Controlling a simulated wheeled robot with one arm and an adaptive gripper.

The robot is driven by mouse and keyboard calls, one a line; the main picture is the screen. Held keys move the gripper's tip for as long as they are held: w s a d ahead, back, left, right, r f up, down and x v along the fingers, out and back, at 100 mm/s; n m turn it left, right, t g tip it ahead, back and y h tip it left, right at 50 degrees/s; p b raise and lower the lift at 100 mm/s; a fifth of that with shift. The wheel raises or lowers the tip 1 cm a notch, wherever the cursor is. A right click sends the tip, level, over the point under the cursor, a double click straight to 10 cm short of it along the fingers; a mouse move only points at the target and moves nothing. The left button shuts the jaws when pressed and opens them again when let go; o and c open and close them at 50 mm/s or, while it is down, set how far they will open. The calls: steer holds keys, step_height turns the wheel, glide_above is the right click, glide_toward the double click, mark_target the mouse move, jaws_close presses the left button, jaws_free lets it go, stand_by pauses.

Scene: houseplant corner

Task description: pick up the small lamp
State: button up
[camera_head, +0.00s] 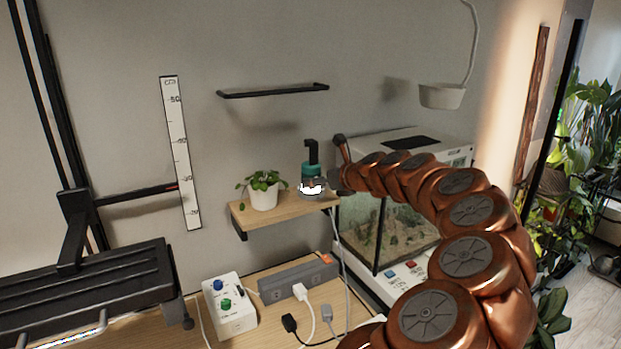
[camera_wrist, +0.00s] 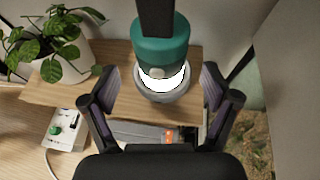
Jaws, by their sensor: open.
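The small lamp (camera_head: 313,181) has a teal body, a black upright part and a glowing white band above a grey round base. It stands upright on a small wooden wall shelf (camera_head: 283,215), near the shelf's right end. In the wrist view the lamp (camera_wrist: 160,47) is straight ahead of my gripper (camera_wrist: 165,95). My gripper is open, with one finger to the left and one to the right of the lamp's base, and nothing is held. In the head view my copper arm reaches in from the right and its end is close beside the lamp. The top of the lamp is cut off in the wrist view.
A potted plant (camera_head: 264,192) stands on the shelf left of the lamp. A glass terrarium (camera_head: 385,232) is close to the right. Below are a white control box (camera_head: 230,305) and a grey power strip (camera_head: 298,278) with cables. A black rail (camera_head: 273,91) is above.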

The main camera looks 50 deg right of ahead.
steer(key=shift+p+x, duration=0.55)
steer(key=shift+x, duration=1.75)
steer(key=shift+f, duration=0.15)
steer(key=c, duration=1.4)
steer(key=shift+d, duration=0.1)
